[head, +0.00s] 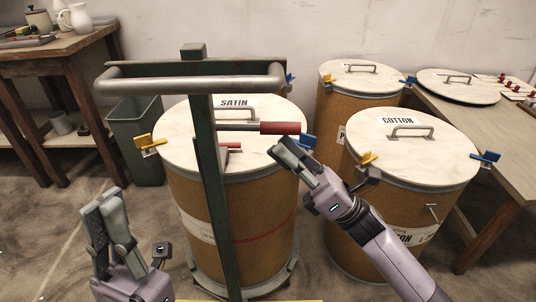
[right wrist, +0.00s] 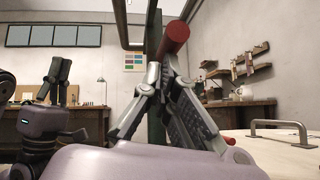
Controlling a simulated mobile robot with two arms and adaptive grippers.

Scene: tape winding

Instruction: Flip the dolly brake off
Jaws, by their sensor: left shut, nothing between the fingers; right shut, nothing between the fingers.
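The dolly has a dark green post (head: 205,190) and a grey push bar (head: 190,83). A lever with a red grip (head: 280,128) sticks out to the right from the post, over the lid of the drum marked SATIN. I take it for the brake lever. The red grip also shows in the right wrist view (right wrist: 174,40), just past my fingertips. My right gripper (head: 281,150) is shut and empty just below the red grip's end; I cannot tell whether they touch. My left gripper (head: 103,205) is shut and empty, left of the SATIN drum.
The SATIN drum (head: 270,205) stands on the dolly. The COTTON drum (head: 365,215) and another drum (head: 328,105) stand to its right. A grey bin (head: 137,140) and a wooden table (head: 60,50) are at left. A bench (head: 475,150) is at right.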

